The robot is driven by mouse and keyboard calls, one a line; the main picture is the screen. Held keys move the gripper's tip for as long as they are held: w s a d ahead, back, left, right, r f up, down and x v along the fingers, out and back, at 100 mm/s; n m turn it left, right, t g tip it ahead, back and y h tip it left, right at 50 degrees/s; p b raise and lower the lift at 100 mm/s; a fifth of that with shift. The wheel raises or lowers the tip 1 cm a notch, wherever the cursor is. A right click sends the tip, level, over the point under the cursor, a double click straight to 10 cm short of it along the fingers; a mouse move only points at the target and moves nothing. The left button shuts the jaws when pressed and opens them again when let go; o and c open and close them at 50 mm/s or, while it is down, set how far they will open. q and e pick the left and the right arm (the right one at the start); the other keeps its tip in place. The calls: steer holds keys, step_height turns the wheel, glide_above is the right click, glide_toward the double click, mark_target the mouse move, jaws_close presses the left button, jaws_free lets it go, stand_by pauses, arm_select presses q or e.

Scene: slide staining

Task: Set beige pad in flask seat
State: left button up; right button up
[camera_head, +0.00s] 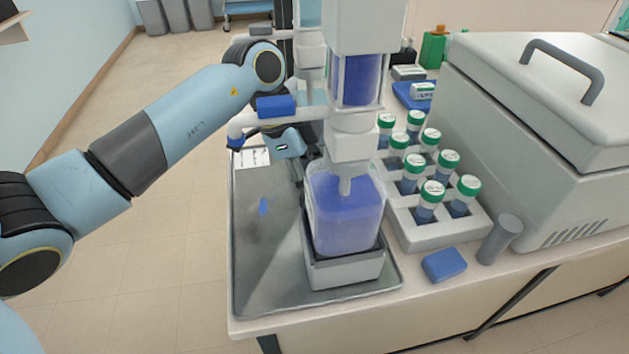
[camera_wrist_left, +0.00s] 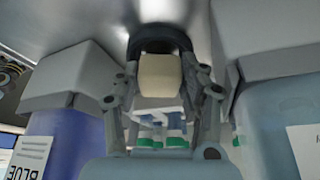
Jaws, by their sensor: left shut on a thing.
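In the left wrist view, the beige pad (camera_wrist_left: 160,75) is between the fingers of my left gripper (camera_wrist_left: 162,92), which is shut on it. The pad's far end is right at a dark, rounded fitting (camera_wrist_left: 158,34). I cannot tell whether they touch or whether this fitting is the flask seat. In the head view, my left wrist reaches behind the white dispenser (camera_head: 352,138), and the pad and fingertips are hidden there. A clear flask (camera_head: 345,215) with blue-violet liquid stands upright on a grey base (camera_head: 345,270) under the dispenser. My right gripper is out of view.
A white rack (camera_head: 425,235) of green-capped vials stands right of the flask. A blue block (camera_head: 444,265) and a grey cylinder (camera_head: 500,238) are near the bench's front edge. A large white lidded machine (camera_head: 550,120) fills the right. The metal tray (camera_head: 265,270) has free room at left.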

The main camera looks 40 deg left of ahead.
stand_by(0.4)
arm_select(q)
steer(key=shift+s+f, duration=0.1)
steer(key=shift+f, duration=0.4)
steer(key=shift+f, duration=0.15)
steer(key=shift+s+f+b, duration=0.25)
steer(key=shift+f+b, duration=0.1)
steer(key=c, duration=0.3)
steer(key=shift+o, duration=0.2)
steer(key=shift+d+f, duration=0.1)
steer(key=shift+f, duration=0.1)
steer(key=shift+o, duration=0.2)
steer(key=o, duration=1.5)
steer(key=shift+w, duration=0.1)
